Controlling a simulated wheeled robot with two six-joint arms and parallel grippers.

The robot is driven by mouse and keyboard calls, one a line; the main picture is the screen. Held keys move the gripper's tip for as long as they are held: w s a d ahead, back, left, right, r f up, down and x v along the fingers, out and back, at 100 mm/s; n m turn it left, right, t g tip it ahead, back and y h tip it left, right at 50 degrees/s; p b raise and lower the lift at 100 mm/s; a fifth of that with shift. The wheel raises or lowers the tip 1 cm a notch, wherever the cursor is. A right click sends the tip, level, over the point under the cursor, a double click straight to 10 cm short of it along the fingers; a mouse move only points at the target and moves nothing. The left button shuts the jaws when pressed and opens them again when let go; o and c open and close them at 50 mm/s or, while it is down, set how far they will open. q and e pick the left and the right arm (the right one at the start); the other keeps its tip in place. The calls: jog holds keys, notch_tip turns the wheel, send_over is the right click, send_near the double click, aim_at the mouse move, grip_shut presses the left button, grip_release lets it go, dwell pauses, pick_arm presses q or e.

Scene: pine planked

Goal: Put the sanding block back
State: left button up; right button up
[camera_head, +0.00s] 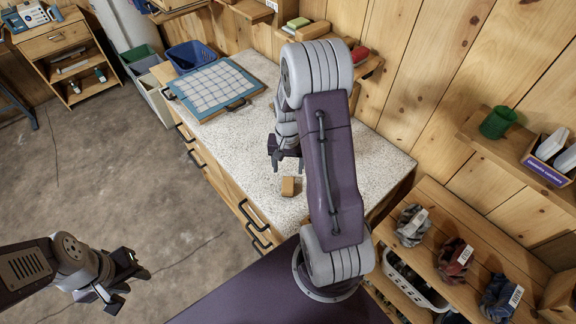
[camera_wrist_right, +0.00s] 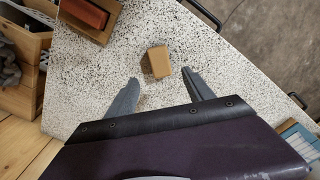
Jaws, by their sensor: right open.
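A small tan block (camera_head: 291,186), likely the sanding block, lies on the speckled countertop (camera_head: 375,172) close to its front edge. In the right wrist view the block (camera_wrist_right: 159,62) sits just beyond the fingertips, roughly between their lines, apart from both. My right gripper (camera_head: 286,163) is open and empty above the counter, a little behind the block; its two grey fingers (camera_wrist_right: 160,82) are spread in the wrist view. My left gripper (camera_head: 132,287) hangs over the floor at the lower left, with its fingers apart and nothing between them.
A wall shelf holds a green-and-yellow block (camera_head: 297,24); a red block (camera_wrist_right: 87,12) sits in a wooden tray in the wrist view. A blue-framed board (camera_head: 216,88) and blue basket (camera_head: 190,56) occupy the counter's far end. Gloves (camera_head: 412,225) lie on the right-hand shelf.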

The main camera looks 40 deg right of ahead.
jog(key=s+a+r+n+t, duration=0.1)
jog(key=s+a+r+n, duration=0.3)
jog(key=a, duration=0.3)
jog(key=s+a+r+n, duration=0.3)
jog(key=s+a+n, duration=0.15)
jog(key=a, duration=0.25)
notch_tip(320, 180, down, 7)
jog(key=b, duration=0.6)
jog(key=shift+d+m+b, duration=0.2)
jog(key=shift+m+b, duration=0.1)
jog(key=shift+m, duration=0.05)
jog(key=shift+s, duration=0.15)
jog(key=shift+c, duration=0.3)
